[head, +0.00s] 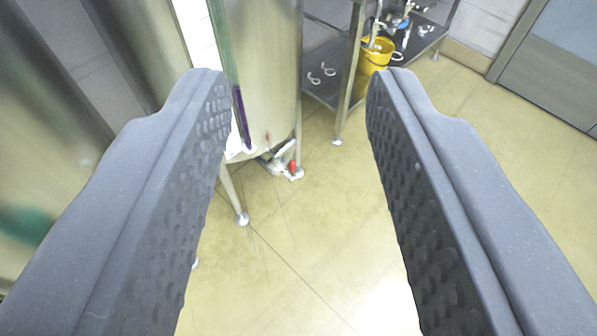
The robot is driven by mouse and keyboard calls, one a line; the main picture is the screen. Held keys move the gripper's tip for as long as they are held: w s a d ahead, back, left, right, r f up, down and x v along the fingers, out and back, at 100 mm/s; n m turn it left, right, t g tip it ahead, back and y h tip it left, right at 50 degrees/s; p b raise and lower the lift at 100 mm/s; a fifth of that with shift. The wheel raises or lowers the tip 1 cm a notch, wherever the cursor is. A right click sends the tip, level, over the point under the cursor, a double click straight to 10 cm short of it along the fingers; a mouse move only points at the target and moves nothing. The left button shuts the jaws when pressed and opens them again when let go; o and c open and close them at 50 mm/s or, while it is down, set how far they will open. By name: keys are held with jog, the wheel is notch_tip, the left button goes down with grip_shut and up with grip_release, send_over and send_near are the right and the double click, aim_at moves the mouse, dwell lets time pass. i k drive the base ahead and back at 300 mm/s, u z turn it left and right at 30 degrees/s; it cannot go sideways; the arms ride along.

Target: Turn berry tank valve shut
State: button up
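A tall steel tank (268,70) stands on legs at the upper middle, partly hidden by my left finger. At its bottom is a valve (279,161) with a pale lever and a small red part (292,168). I cannot tell from here whether the valve is open or shut, or whether this is the berry tank. My gripper (295,85) is wide open and empty. Its two grey dimpled fingers frame the valve, which lies well beyond the fingertips and shows between them, nearer the left one.
A metal rack (323,83) with a yellow bucket (375,54) and small fittings stands behind, to the right of the tank. More large steel tanks (60,130) fill the left side. The tiled floor (315,235) is clear in the middle and right. A grey door (555,60) is at the upper right.

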aim_at(291, 170)
jog(key=k, duration=1.15)
jog(key=z, duration=0.5)
jog(key=i, duration=1.7)
jog(key=u, duration=0.8)
